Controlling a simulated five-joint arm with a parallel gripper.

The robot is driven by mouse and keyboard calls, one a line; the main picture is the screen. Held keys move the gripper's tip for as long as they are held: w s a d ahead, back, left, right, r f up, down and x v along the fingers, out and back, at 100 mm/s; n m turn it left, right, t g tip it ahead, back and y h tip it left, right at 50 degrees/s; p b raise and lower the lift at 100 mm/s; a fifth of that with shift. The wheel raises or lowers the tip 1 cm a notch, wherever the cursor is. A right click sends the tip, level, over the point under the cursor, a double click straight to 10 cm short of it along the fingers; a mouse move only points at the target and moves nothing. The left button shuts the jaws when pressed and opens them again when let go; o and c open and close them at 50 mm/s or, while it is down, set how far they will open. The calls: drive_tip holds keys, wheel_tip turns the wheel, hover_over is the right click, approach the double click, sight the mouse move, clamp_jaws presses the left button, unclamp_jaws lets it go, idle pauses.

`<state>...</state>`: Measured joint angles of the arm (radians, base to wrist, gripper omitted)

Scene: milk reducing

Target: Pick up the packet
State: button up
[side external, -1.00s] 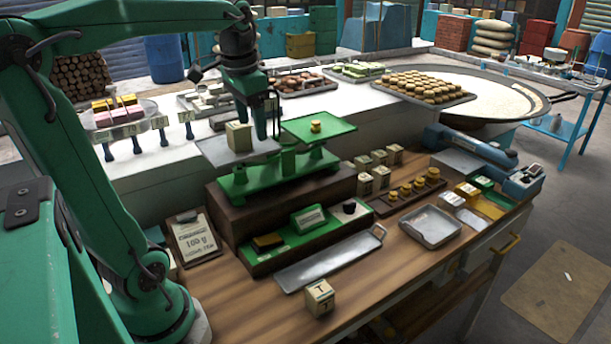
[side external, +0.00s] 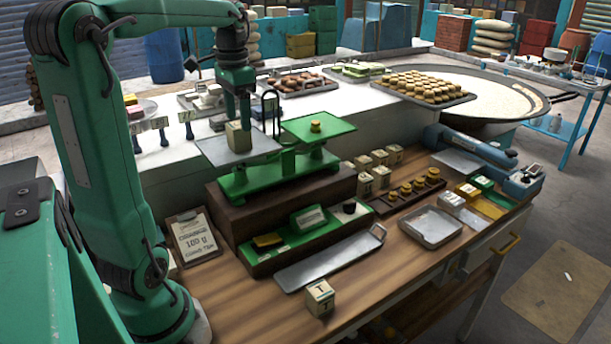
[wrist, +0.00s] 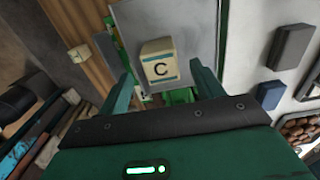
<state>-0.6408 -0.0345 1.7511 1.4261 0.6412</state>
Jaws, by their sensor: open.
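A small cream packet (side external: 238,139) stands upright on the left metal pan (side external: 262,146) of a green balance scale. In the wrist view the packet (wrist: 159,62) shows a letter C and blue bands on its top. My gripper (side external: 240,117) points down just above and around the packet's top in the side view. In the wrist view its two green fingers are spread apart, with the packet ahead between their tips and a visible gap on each side. Contact cannot be seen. A second packet marked T (side external: 319,297) stands on the wooden bench.
Several more packets (side external: 375,170) and a weight rack (side external: 408,191) stand to the right. A clipboard (side external: 194,238) and an empty metal tray (side external: 330,259) lie in front.

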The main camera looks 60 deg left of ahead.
sight(238, 124)
drive_tip(key=shift+f, duration=0.2)
drive_tip(key=shift+s+f, duration=0.1)
drive_tip(key=shift+f, duration=2.45)
drive_tip(key=c, duration=1.2)
drive_tip(key=shift+r, duration=0.1)
drive_tip(key=shift+a+r, duration=0.1)
drive_tip(key=shift+r, duration=0.65)
wheel_tip(238, 124, up, 2)
drive_tip(key=shift+r, duration=0.15)
drive_tip(key=d+r, duration=0.2)
drive_tip(key=d, duration=0.2)
drive_tip(key=d+r, duration=0.2)
drive_tip(key=d, duration=0.1)
drive_tip(key=w+d+r, duration=0.1)
drive_tip(key=d+r, duration=0.2)
drive_tip(key=d, duration=0.1)
drive_tip(key=shift+w+d, duration=0.1)
drive_tip(key=shift+d, duration=0.25)
